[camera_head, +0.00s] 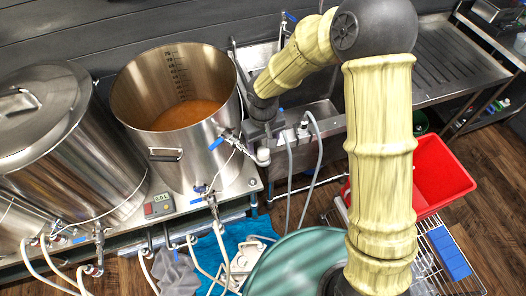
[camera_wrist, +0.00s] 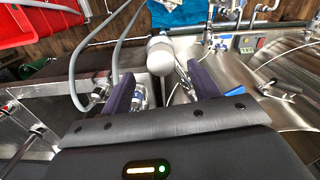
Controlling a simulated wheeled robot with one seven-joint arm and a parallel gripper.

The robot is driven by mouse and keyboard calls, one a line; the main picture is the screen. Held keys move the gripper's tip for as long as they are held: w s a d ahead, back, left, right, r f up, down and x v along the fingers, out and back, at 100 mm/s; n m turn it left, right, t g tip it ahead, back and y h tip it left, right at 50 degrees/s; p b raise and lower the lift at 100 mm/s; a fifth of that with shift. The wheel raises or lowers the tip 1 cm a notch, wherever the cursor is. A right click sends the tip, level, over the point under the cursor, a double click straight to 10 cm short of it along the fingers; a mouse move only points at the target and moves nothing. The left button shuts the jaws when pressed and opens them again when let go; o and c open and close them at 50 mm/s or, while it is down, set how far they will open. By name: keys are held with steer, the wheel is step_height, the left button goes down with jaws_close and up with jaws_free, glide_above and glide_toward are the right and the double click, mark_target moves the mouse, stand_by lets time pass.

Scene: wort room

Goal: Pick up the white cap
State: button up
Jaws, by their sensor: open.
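A white rounded piece that looks like the white cap (camera_wrist: 160,56) sits in the wrist view just beyond and between my fingertips. A small white piece, likely the same cap (camera_head: 263,156), shows in the head view below my gripper, beside the pot's valve. My gripper (camera_wrist: 162,78) is open, its two dark purple fingers spread with nothing clearly held between them. In the head view my gripper (camera_head: 265,132) hangs down between the open pot and the sink. Whether the fingers touch the cap cannot be told.
An open steel pot (camera_head: 185,145) with amber liquid stands left of my gripper, with a valve and hoses close by. Grey hoses (camera_head: 318,150) hang on the right over the steel sink (camera_head: 318,112). A red bin (camera_head: 445,180) and a blue cloth (camera_head: 215,250) lie lower.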

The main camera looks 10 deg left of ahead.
mark_target(263, 150)
steer(key=shift+f, duration=0.15)
steer(key=f, duration=0.1)
steer(key=f+p, duration=0.2)
steer(key=f, duration=0.1)
steer(key=shift+s+f, duration=0.1)
steer(key=shift+s, duration=0.15)
steer(key=shift+f, duration=0.5)
steer(key=c, duration=1)
